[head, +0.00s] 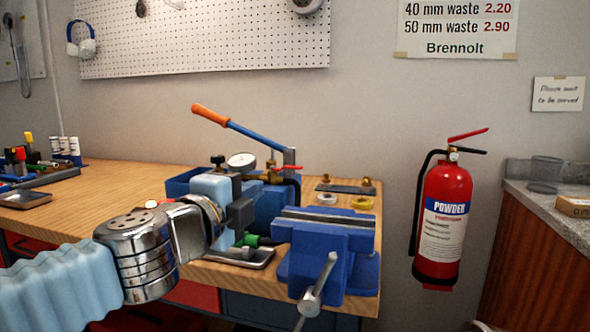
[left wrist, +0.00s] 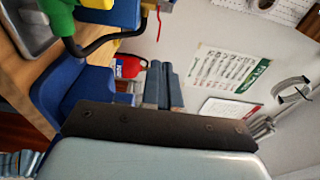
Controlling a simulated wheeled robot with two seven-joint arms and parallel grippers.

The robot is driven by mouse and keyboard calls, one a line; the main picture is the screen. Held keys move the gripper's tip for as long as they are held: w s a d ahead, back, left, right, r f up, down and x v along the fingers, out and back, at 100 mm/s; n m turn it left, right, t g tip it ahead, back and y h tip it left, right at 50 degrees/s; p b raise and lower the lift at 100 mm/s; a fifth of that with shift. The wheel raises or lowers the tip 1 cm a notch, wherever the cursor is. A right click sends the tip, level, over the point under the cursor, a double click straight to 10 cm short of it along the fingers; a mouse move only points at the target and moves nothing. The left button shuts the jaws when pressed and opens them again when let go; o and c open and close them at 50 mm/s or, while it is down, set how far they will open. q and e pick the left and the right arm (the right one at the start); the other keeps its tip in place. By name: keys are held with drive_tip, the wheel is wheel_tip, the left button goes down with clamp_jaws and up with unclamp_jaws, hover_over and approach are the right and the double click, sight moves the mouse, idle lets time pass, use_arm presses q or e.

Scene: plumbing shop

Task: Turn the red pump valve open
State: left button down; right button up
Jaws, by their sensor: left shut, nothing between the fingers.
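The pump is a blue tank (head: 278,202) with a round gauge (head: 242,161) and a long blue lever with an orange grip (head: 210,115), on the bench behind the vise. A small red handle (head: 297,167), which looks like the red valve, shows at its top right beside brass fittings; its exact turn is too small to tell. My left gripper (head: 244,206) is in front of the pump, left of that handle, and covers part of the tank. In the left wrist view its fingers (left wrist: 162,86) are together and empty. My right gripper is not in view.
A blue vise (head: 325,245) with a steel bar stands at the bench's front right corner, close to my gripper. A red fire extinguisher (head: 443,225) hangs right of the bench.

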sight(289, 169)
use_arm(q)
drive_tip(key=p+x, duration=0.1)
drive_tip(key=x, duration=1.2)
drive_tip(key=shift+w+f+p, duration=0.1)
drive_tip(key=shift+w+p, duration=0.25)
drive_tip(key=shift+p, duration=0.05)
drive_tip(key=shift+w+d+n+t+y+b, duration=0.35)
drive_tip(key=shift+d+n+y+b, duration=0.1)
drive_tip(key=shift+n+y, duration=0.2)
drive_tip(key=shift+y, duration=0.55)
drive_tip(key=shift+w+n, duration=0.1)
drive_tip(key=shift+n, duration=0.15)
